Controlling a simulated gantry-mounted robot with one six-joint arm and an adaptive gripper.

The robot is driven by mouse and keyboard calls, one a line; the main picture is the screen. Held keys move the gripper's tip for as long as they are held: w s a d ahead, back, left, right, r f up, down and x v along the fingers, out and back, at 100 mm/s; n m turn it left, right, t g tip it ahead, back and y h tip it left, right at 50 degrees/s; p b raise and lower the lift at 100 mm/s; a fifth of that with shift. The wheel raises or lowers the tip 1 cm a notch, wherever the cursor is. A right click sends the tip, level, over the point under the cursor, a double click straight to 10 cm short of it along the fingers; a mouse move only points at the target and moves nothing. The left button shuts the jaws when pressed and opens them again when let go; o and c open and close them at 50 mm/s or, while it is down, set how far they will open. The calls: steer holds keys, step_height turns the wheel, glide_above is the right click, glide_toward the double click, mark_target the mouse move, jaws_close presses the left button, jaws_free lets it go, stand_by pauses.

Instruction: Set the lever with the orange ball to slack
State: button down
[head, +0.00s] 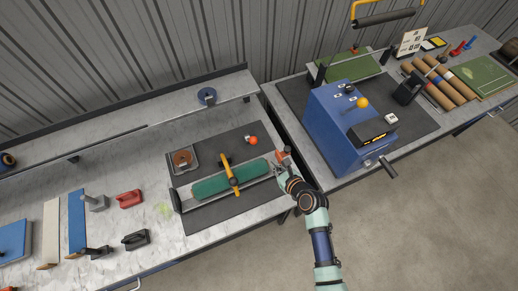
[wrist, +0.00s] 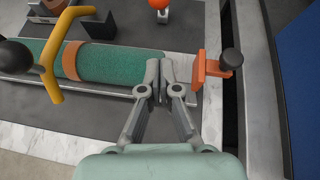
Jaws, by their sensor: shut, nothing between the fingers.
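A small lever with an orange-red ball (head: 253,140) stands on the dark mat behind the green turf roll. In the wrist view its ball (wrist: 158,4) is cut by the top edge, above a grey base (wrist: 162,16). Its setting cannot be read. My gripper (wrist: 160,72) is shut and empty, over the right end of the green roll's cradle and apart from the ball. In the head view my gripper (head: 282,173) is small beside that same end. Another ball, yellow-orange (head: 362,103), sits on the blue machine.
The green roll (wrist: 113,60) carries a band and a yellow handle (wrist: 52,55) with a black knob. An orange clamp (wrist: 210,70) with a dark knob is right of my fingers. The blue machine (head: 335,120) stands on the right bench.

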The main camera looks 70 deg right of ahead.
mark_target(264, 162)
steer(key=b+x, duration=0.1)
steer(key=x, duration=0.7)
steer(key=shift+a+b, duration=0.1)
steer(key=shift+b, duration=0.3)
steer(key=shift+w+d+r, duration=0.3)
steer(key=shift+w+d, duration=0.25)
steer(key=shift+w, duration=0.25)
steer(key=shift+w+d+r, duration=0.3)
steer(key=shift+w+d, duration=0.3)
steer(key=shift+w, duration=0.25)
steer(key=shift+p, duration=0.3)
